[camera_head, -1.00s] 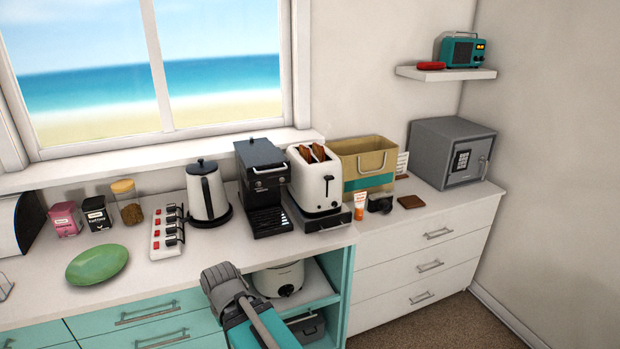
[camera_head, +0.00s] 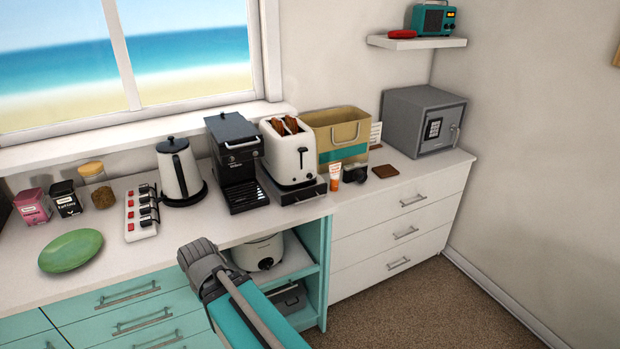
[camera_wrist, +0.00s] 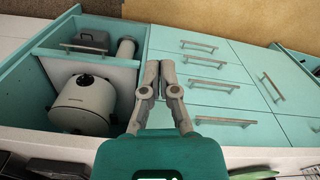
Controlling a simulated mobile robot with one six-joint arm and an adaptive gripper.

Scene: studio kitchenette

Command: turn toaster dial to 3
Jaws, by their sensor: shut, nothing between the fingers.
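The white toaster (camera_head: 283,160) stands upright on the counter in the head view, with brown toast slices (camera_head: 287,126) sticking out of its top. The toaster is not visible in the wrist view.
A black coffee machine (camera_head: 225,150) stands close left of the toaster. A tan and teal bin (camera_head: 343,132), a small tube (camera_head: 335,172) and a dark camera (camera_head: 355,173) are close right. A white cooker (camera_head: 262,252) sits on the open shelf below. The drawer-unit top is clear near its front.

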